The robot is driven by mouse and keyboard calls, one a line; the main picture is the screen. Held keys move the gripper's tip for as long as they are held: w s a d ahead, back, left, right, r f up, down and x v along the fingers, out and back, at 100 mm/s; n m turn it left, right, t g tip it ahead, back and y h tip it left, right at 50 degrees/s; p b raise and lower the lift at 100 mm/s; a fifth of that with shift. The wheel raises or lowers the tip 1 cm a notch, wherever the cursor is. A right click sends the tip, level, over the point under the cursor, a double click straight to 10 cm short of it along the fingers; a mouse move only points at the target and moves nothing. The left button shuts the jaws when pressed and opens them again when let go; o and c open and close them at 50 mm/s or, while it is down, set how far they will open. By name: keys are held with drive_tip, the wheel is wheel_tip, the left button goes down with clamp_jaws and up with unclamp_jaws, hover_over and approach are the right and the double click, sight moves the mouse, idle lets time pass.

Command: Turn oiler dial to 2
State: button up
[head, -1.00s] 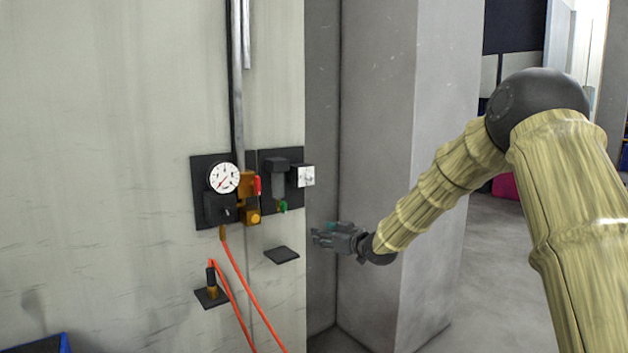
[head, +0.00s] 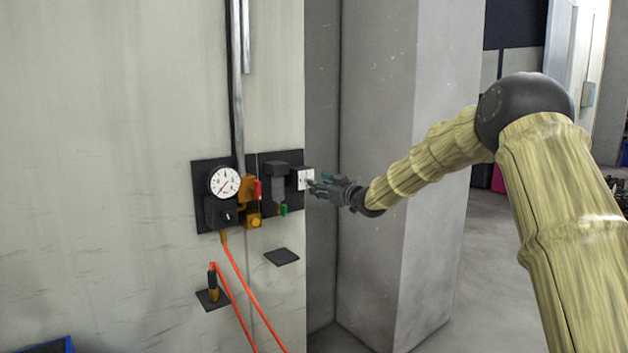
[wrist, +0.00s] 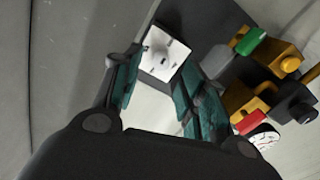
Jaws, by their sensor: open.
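The oiler dial is a white square plate (head: 304,178) with a small knob, on the right end of the dark wall panel. In the wrist view the dial plate (wrist: 163,54) lies between and beyond my fingers, with its pale round knob (wrist: 160,58) and dark marks around it. The marks are too small to read. My gripper (head: 314,184) is open, with its fingertips close in front of the dial. The wrist view shows the two teal-padded fingers of my gripper (wrist: 160,85) on either side of the plate. I cannot tell whether either finger touches the knob.
Left of the dial are a dark cylinder unit (head: 278,180), a green lever (head: 283,210), a red lever (head: 258,190), a brass block (head: 253,221) and a white gauge (head: 224,182). An orange hose (head: 250,290) hangs below. A grey pillar (head: 380,120) stands right.

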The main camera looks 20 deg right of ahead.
drive_tip(key=shift+p+x, duration=0.55)
drive_tip(key=shift+x, duration=1.4)
clamp_jaws()
